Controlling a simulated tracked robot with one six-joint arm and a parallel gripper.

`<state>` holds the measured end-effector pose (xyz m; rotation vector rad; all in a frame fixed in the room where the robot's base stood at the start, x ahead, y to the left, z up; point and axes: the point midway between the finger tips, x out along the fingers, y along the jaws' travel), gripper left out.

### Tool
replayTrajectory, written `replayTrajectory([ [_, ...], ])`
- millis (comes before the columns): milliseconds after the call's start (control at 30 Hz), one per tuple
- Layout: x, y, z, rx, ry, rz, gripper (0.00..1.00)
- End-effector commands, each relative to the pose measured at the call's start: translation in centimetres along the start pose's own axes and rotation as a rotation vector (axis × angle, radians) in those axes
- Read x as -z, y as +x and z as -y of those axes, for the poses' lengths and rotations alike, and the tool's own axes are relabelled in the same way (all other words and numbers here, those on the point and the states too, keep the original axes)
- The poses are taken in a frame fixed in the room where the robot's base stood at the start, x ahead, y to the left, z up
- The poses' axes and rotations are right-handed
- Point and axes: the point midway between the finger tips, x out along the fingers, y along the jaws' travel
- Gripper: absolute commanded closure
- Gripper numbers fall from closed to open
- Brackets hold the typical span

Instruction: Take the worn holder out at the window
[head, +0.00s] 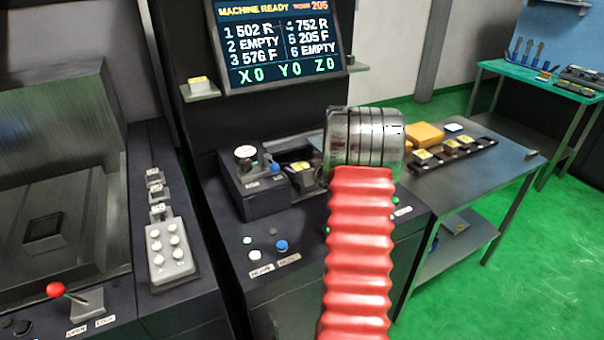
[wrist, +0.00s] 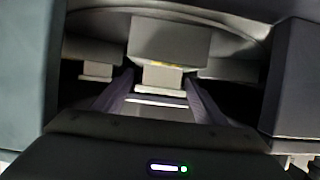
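In the wrist view, a grey holder (wrist: 160,76) with a sliver of yellow label stands straight ahead in the dark window. Its upper part is a wide grey block. My gripper (wrist: 160,84) has its two dark fingers apart, one on each side of the holder's narrow lower part, with what looks like a thin gap each side. In the head view my gripper is hidden behind my silver wrist. A yellow-labelled holder (head: 300,169) shows at the window left of my wrist. The screen (head: 275,40) reads "machine ready", a small red line ending in 205, and "205 F" in its list.
More grey holders flank the middle one, one at left (wrist: 97,70). Dark window walls stand close on both sides. In the head view, a side table (head: 455,190) at right carries a yellow block (head: 425,134) and a rack (head: 455,150) of yellow-labelled pieces.

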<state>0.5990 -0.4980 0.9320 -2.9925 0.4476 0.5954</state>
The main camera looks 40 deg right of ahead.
Motion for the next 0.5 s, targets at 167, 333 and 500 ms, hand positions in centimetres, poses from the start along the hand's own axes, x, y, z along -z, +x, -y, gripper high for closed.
replayTrajectory([
  [167,0.00,-0.01,0.00,0.000,0.000,0.000,0.47],
  [333,0.00,-0.01,-0.01,0.000,0.000,0.000,0.59],
  [500,0.00,-0.01,-0.01,0.000,0.000,0.000,0.71],
])
